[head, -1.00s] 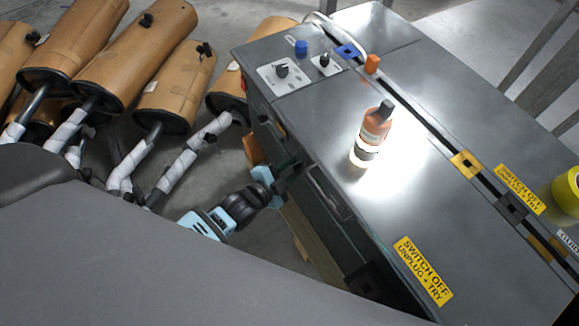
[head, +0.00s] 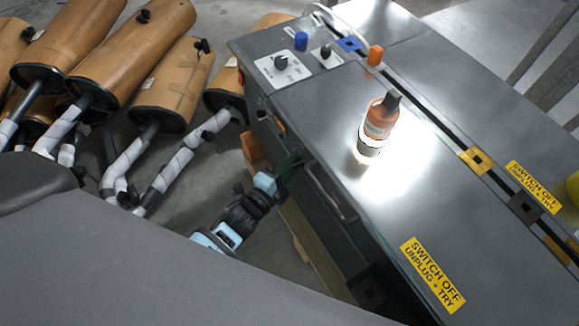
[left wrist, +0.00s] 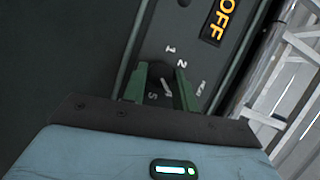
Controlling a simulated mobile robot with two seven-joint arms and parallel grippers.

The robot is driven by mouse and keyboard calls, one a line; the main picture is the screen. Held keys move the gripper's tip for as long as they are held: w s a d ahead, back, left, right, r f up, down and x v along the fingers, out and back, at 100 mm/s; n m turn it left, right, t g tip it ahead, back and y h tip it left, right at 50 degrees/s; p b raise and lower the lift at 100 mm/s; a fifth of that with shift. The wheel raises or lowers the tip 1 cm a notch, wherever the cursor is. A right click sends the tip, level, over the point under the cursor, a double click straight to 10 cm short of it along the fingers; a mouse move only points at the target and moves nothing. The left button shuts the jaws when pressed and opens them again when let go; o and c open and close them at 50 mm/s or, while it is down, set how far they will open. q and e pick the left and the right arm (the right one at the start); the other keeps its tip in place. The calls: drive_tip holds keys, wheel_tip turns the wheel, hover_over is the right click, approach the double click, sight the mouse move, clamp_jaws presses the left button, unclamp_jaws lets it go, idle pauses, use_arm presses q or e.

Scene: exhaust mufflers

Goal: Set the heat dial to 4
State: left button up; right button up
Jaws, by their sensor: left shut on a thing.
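My left gripper (head: 289,164) reaches the near side face of the grey cabinet (head: 300,110), left of a dark handle. In the left wrist view its green fingers (left wrist: 163,86) are shut on the heat dial (left wrist: 164,92), which is mostly hidden between them. A white mark shows between the fingertips. Around the dial, white numerals 1, 2 and 5 can be read; another white mark at the right is too slanted to read. I cannot tell which numeral the dial points to. My right gripper is not in view.
The handle (head: 330,190) juts from the side face beside the gripper. Several brown mufflers (head: 172,85) with wrapped pipes lie at the left.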

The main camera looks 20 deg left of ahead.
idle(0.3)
use_arm(q)
drive_tip(key=o, duration=0.9)
drive_tip(key=shift+o, duration=0.3)
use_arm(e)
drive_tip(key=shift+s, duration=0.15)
use_arm(q)
drive_tip(key=shift+s, duration=0.1)
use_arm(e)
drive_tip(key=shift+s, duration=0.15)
use_arm(q)
drive_tip(key=v, duration=0.7)
drive_tip(key=shift+s+p, duration=0.3)
drive_tip(key=shift+p, duration=0.15)
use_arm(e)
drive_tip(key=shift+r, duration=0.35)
use_arm(q)
drive_tip(key=shift+a, duration=0.15)
